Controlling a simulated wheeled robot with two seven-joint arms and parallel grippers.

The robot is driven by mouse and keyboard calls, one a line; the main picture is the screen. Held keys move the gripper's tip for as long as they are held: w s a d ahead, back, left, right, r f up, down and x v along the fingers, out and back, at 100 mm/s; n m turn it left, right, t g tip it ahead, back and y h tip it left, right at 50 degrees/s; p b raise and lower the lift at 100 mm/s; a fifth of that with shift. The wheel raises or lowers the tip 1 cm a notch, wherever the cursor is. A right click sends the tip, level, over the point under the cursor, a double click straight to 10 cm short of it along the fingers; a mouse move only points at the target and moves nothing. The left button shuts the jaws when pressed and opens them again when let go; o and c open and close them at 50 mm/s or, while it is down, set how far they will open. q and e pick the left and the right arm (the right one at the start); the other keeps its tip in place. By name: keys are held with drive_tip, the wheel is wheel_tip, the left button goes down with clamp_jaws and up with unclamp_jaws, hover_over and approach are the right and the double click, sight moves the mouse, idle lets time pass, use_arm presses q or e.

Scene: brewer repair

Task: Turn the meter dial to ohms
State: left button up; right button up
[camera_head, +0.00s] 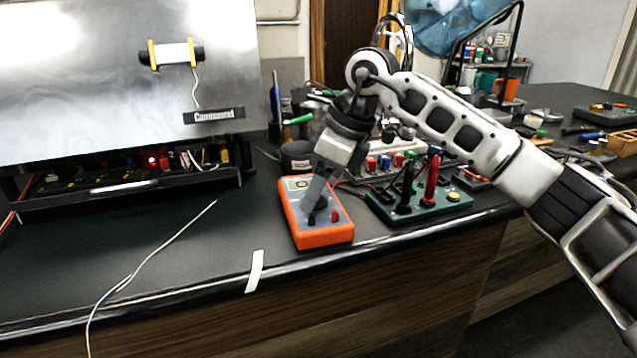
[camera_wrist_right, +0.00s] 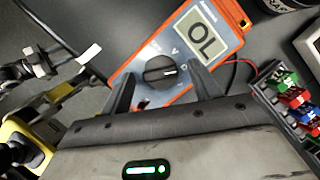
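The orange meter (camera_head: 325,236) lies on the dark bench near its front edge. My right gripper (camera_head: 315,203) reaches down over the meter's face and partly hides the dial in the head view. In the wrist view its two fingers (camera_wrist_right: 163,88) stand apart on either side of the dial, with gaps to it. My left gripper is not in view.
A green board (camera_head: 450,207) with black and red probes (camera_head: 431,182) stands close right of the meter. A metal machine (camera_head: 120,60) with an open lower bay fills the left. A loose wire (camera_head: 150,256) and a white strip (camera_head: 254,272) lie at the front edge.

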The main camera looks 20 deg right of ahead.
use_arm(q)
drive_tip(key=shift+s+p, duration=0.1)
drive_tip(key=shift+p, duration=0.3)
use_arm(e)
drive_tip(key=v, duration=1.6)
drive_tip(key=shift+s+d+f, duration=0.1)
drive_tip(key=shift+f, duration=0.05)
